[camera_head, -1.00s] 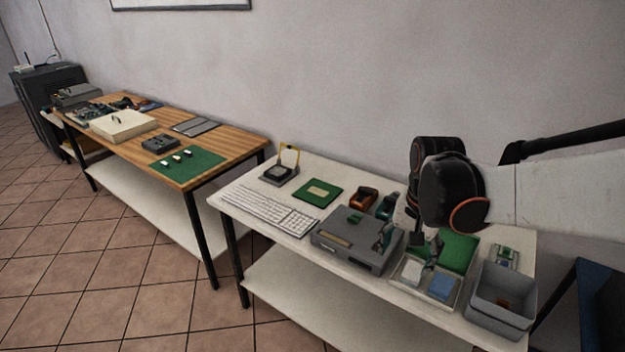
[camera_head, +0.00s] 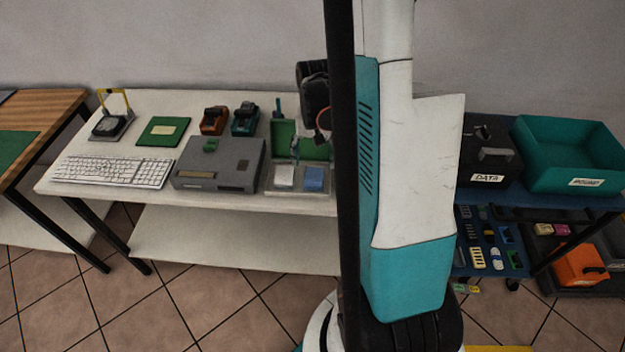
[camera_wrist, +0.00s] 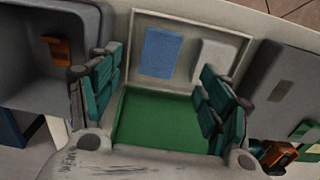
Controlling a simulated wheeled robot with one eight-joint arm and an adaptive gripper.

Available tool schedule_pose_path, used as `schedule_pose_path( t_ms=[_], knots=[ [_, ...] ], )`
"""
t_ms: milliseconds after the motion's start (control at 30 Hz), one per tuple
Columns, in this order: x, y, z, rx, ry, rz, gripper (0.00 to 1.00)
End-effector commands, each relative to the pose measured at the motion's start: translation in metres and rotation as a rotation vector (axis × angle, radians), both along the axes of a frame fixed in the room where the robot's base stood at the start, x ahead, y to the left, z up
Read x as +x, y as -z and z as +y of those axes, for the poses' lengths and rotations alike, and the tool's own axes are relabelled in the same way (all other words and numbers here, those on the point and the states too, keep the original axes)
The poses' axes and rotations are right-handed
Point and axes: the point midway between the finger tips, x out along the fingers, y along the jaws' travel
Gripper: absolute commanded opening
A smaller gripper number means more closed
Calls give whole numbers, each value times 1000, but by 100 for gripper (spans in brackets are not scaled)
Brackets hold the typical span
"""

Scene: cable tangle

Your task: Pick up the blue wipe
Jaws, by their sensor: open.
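In the head view my own column hides part of the gripper and tray area.
A grey bin (camera_wrist: 40,55) stands left of the tray in the wrist view. A grey box (camera_head: 220,165), a keyboard (camera_head: 115,170) and two small tools stand left of it in the head view.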

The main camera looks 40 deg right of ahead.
Motion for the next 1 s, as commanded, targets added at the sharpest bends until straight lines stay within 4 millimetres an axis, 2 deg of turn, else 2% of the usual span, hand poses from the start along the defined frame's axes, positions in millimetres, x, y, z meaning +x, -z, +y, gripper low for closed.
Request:
schedule_pose_path(
  t_ms=[33, 100, 467, 733, 1000],
  knots=[
    [1, 12, 0, 0, 0, 0, 72],
    [1, 22, 0, 0, 0, 0, 72],
    [3, 44, -2, 0, 0, 0, 72],
    [8, 82, -7, 0, 0, 0, 72],
    [7, 86, -7, 0, 0, 0, 72]
  ],
)
